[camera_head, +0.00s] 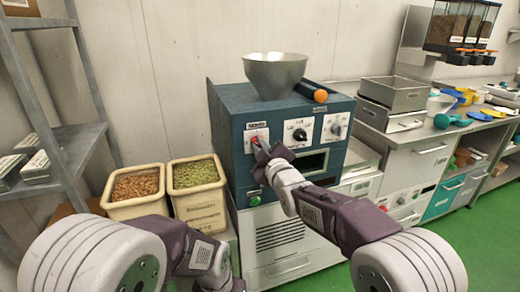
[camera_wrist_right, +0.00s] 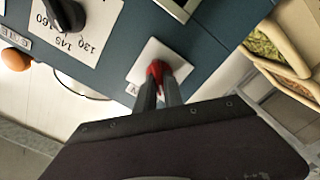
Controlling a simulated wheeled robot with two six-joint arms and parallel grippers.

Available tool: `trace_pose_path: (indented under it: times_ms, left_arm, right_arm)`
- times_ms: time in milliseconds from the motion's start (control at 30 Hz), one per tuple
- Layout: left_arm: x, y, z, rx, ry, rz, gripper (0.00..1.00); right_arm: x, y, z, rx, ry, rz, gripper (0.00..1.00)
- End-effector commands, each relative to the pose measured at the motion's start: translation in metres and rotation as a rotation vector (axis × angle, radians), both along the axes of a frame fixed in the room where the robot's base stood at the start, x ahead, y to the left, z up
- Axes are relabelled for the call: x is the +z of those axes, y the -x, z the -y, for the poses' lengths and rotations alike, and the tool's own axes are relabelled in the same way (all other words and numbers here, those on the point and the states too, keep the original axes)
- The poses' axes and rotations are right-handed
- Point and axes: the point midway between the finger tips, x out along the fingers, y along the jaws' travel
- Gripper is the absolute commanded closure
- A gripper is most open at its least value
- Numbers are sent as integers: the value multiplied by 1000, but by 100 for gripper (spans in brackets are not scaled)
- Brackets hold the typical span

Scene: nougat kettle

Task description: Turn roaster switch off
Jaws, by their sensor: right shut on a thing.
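The roaster (camera_head: 225,125) is a dark blue box with a panel of controls on its front. Its red switch (camera_head: 256,140) sits on a white plate at the upper left of the panel. My right gripper (camera_head: 262,148) is at this switch, with its jaws closed around the red part. In the right wrist view the two narrow fingers (camera_wrist_right: 160,90) hold the red switch (camera_wrist_right: 157,70), which stands out from its white plate. The fingers partly hide the switch, so its setting cannot be read. My left arm shows at the lower left, but its fingertips are not visible.
Bins of brown nuts (camera_head: 128,208) and green nuts (camera_head: 196,201) stand to the left. A metal shelf (camera_head: 70,140) is at far left; a cluttered counter is at right.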

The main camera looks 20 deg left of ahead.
Motion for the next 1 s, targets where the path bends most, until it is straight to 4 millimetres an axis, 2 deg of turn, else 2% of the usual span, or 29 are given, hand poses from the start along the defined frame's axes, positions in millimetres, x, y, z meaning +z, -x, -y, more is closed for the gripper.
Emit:
trace_pose_path:
  times_ms: [600, 1000]
  left_arm:
    - [-18, 0, 0, 0, 0, 0, 64]
    - [-23, 0, 0, 0, 0, 0, 64]
  right_arm:
    - [-4, 1, -1, 1, 448, 300, 100]
    - [-5, 1, -2, 2, 599, 402, 100]
